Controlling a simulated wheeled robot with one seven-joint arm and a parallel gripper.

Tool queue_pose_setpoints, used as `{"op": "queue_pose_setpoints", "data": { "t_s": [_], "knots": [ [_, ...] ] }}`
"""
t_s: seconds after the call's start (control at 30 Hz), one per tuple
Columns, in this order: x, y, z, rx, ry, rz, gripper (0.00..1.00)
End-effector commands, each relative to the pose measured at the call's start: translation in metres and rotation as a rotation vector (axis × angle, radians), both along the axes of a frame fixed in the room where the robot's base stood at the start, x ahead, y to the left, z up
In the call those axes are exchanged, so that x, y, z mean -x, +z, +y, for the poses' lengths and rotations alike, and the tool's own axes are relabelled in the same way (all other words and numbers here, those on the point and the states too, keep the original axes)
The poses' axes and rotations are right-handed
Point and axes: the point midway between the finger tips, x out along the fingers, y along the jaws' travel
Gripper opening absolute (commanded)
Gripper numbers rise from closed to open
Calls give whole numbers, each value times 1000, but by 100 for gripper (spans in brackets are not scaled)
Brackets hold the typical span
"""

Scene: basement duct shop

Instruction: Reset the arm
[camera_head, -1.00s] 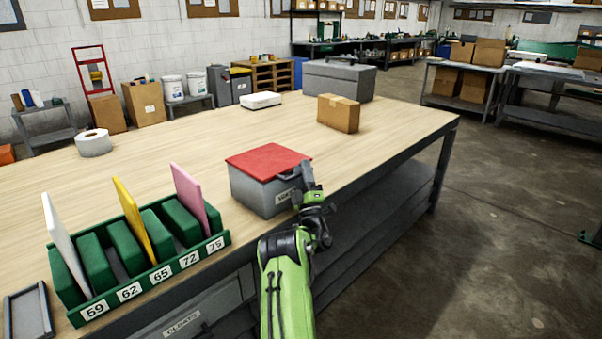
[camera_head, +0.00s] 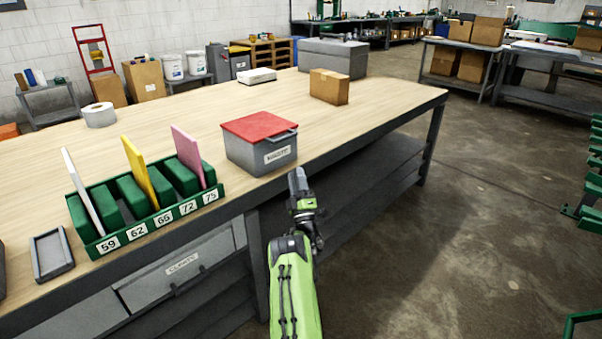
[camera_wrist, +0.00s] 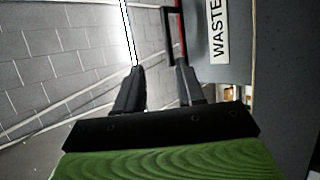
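My gripper (camera_head: 298,180) hangs just off the front edge of the workbench, in front of and a little right of a grey box with a red lid (camera_head: 259,143). In the wrist view my gripper (camera_wrist: 159,68) has its two dark fingers apart, with nothing held between them. The box's face (camera_wrist: 262,90) with its "WASTE" label and part of its dark handle (camera_wrist: 169,35) show beyond the fingers, apart from them. The lid lies flat on the box.
The wooden workbench (camera_head: 180,122) holds a green rack (camera_head: 155,229) with coloured panels, a grey tray (camera_head: 52,255), a tape roll (camera_head: 99,115), a cardboard box (camera_head: 329,87) and a grey case (camera_head: 333,58). Open floor (camera_head: 470,220) lies to the right.

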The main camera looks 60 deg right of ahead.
Motion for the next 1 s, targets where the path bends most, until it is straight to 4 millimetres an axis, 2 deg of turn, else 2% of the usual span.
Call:
{"op": "queue_pose_setpoints", "data": {
  "t_s": [0.57, 0.67, 0.77, 0.83, 0.93, 1.0],
  "knots": [
    [-1, 2, 0, -5, 1, -2, 38],
    [-16, 26, -1, -65, 7, -27, 38],
    [-45, 74, 4, -223, 22, -72, 38],
    [-64, 103, 15, -359, 40, -98, 38],
    [-88, 140, 47, -563, 80, -121, 38],
    [-101, 163, 82, -722, 118, -122, 38]
  ]
}}
